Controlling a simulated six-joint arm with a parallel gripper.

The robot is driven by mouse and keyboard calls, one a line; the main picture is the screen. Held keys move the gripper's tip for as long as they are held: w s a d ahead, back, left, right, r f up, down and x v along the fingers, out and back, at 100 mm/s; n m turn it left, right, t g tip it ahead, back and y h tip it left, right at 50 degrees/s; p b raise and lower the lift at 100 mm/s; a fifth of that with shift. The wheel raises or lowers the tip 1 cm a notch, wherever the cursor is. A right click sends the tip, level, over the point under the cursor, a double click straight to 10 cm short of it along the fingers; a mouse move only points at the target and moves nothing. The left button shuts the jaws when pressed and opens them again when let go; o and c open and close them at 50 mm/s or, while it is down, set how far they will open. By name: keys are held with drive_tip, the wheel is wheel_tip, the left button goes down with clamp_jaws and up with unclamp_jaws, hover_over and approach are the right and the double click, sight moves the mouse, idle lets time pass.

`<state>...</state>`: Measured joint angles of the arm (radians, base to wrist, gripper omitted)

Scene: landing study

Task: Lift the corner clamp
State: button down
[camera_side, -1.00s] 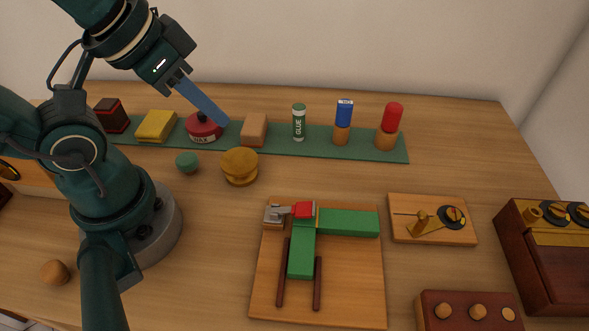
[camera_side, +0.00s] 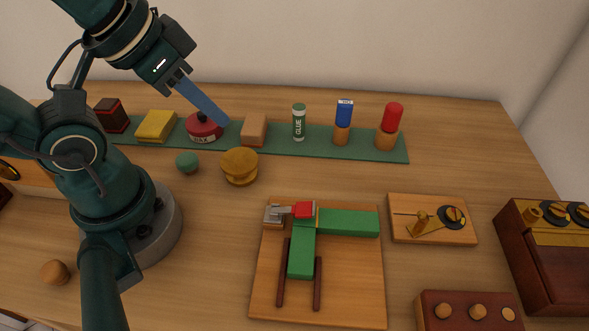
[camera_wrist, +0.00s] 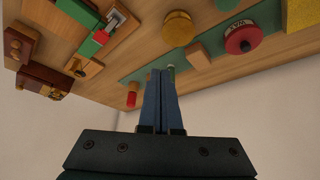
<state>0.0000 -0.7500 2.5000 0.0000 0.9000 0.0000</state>
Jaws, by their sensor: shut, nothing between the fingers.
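The corner clamp (camera_side: 281,211), grey with a red part (camera_side: 304,210), sits at the top left of a wooden board (camera_side: 340,290). It is at the corner where two green bars (camera_side: 345,223) meet. My gripper (camera_side: 225,122) has long blue fingers, shut together and empty. It is raised at the back left, near the red wax tin (camera_side: 204,128), well away from the clamp. The fingers also show in the wrist view (camera_wrist: 160,73).
A green strip (camera_side: 360,155) along the back carries a yellow block, an orange block, a glue stick and blue and red capped items. A wooden knob (camera_side: 240,167) stands before it. A latch board (camera_side: 400,235) and dark boxes (camera_side: 550,275) lie to the right.

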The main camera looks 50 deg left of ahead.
idle(0.3)
drive_tip(key=c, duration=0.8)
unclamp_jaws()
drive_tip(key=shift+o, duration=0.2)
drive_tip(key=m+g+h, duration=0.2)
drive_tip(key=m+g, duration=0.6)
drive_tip(key=m, duration=0.2)
hover_over(304, 205)
drive_tip(key=w+a, duration=0.1)
wheel_tip(304, 205, down, 7)
drive_tip(key=shift+x, duration=2.45)
drive_tip(key=shift+w, duration=0.1)
clamp_jaws()
